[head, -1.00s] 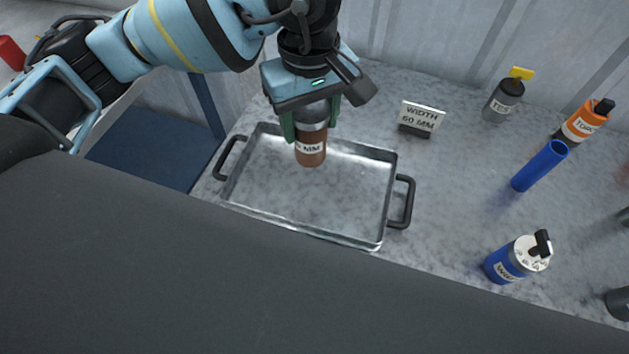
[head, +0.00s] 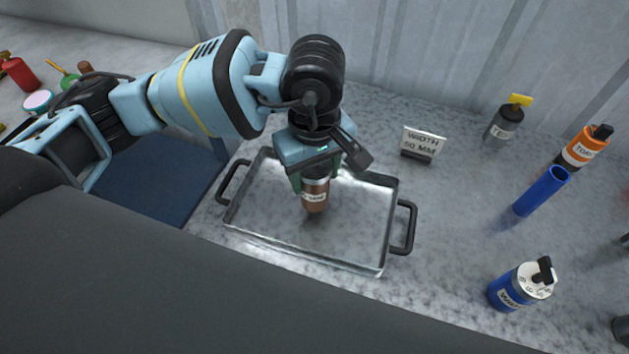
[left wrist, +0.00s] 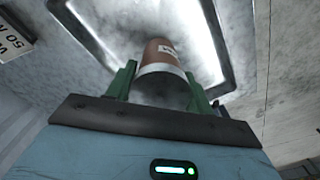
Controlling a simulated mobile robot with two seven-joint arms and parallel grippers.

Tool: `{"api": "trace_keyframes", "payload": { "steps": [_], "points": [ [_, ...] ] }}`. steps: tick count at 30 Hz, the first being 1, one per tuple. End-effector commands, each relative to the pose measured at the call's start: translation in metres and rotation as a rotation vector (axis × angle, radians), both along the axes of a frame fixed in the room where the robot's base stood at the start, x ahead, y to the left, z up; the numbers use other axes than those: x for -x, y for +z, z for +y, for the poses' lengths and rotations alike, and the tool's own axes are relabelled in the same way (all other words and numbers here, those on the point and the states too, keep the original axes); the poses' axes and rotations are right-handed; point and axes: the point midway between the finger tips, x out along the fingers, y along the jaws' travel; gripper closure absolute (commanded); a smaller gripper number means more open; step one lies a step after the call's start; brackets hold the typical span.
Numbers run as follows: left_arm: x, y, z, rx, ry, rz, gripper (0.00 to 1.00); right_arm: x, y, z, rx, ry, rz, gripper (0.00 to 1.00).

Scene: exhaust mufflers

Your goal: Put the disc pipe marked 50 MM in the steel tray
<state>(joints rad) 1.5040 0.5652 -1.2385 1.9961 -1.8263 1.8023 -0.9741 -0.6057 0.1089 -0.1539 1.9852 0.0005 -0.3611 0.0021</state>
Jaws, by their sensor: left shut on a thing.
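My left gripper (head: 315,183) is shut on a brown and silver disc pipe (head: 314,197) with a white label, held upright over the steel tray (head: 265,222). The label's full marking is too small to read now. In the left wrist view the pipe (left wrist: 162,58) sits between the green fingers of my gripper (left wrist: 162,82), with the tray (left wrist: 215,40) behind it. Its lower end is near the tray floor; I cannot tell if it touches. The tray has black handles at both ends. My right gripper is not in view.
A sign (head: 424,142) reading WIDTH 50 MM or 60 MM stands behind the tray. To the right are a dark bottle (head: 503,125), an orange bottle (head: 583,147), a blue tube (head: 541,191) and a blue bottle (head: 515,288). The wall stands close behind.

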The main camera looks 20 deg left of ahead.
Motion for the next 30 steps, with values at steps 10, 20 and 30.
{"api": "trace_keyframes", "payload": {
  "steps": [10, 20, 30],
  "points": [
    [0.000, -0.033, 0.000, 0.000, 0.000, 0.000, 0.74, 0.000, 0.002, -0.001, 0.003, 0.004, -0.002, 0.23],
    [0.000, -0.037, 0.000, -0.001, 0.000, 0.002, 0.47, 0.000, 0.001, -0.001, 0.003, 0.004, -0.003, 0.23],
    [0.000, -0.036, 0.000, 0.000, 0.000, 0.001, 0.26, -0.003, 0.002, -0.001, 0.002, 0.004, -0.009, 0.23]
  ]
}}
